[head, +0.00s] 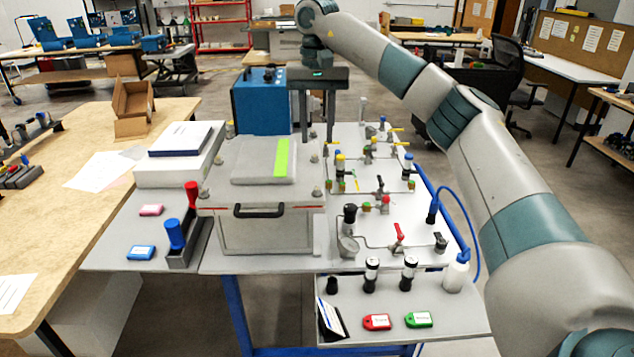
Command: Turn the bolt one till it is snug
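The grey analyser box (266,232) has a flat lid with a bright green strip (282,157) and a black front handle. Bolts with grey heads stand at its corners: back left (229,130), front left (203,192) and front right (316,189). I cannot tell which is bolt one. My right gripper (317,138) points down at the lid's back right corner. Its two dark fingers are apart, with a gap between them. The bolt at that corner is small and partly hidden, and I see no clear contact. My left gripper is out of view.
A blue box (262,103) stands behind the analyser. A panel of valves and tubes (375,170) lies to the right. Red and blue-handled tools (176,236) stand at left.

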